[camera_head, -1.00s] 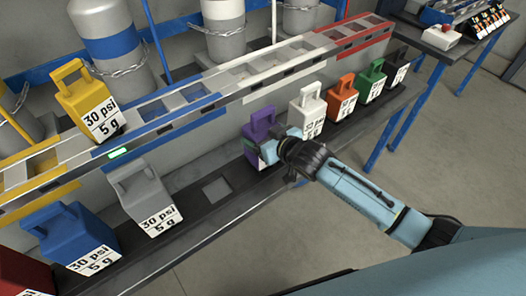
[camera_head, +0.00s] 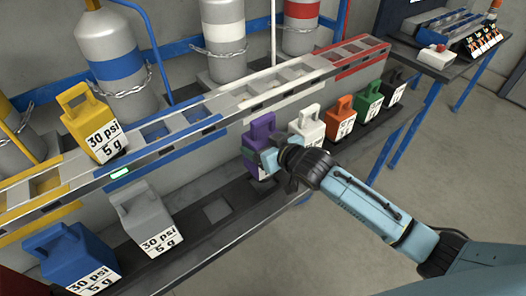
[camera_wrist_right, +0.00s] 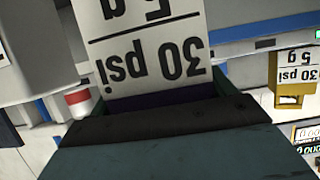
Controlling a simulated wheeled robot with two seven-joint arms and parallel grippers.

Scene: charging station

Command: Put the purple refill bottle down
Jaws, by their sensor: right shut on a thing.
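The purple refill bottle (camera_head: 260,130) is upright at the lower dark shelf, left of the white bottle, with its handle on top. My right gripper (camera_head: 270,160) is shut on it from the front right and covers part of its body. I cannot tell whether its base touches the shelf. In the right wrist view, the bottle's white label (camera_wrist_right: 150,45) reads 30 psi and 5 g upside down, above my gripper (camera_wrist_right: 165,110). My left gripper is out of view.
An empty square recess (camera_head: 216,208) lies on the lower shelf (camera_head: 195,235), between the grey bottle (camera_head: 145,220) and the purple one. White (camera_head: 307,125), orange (camera_head: 340,118) and green (camera_head: 368,102) bottles stand close to its right. The upper rack (camera_head: 215,110) runs above; a yellow bottle (camera_head: 92,122) stands on it.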

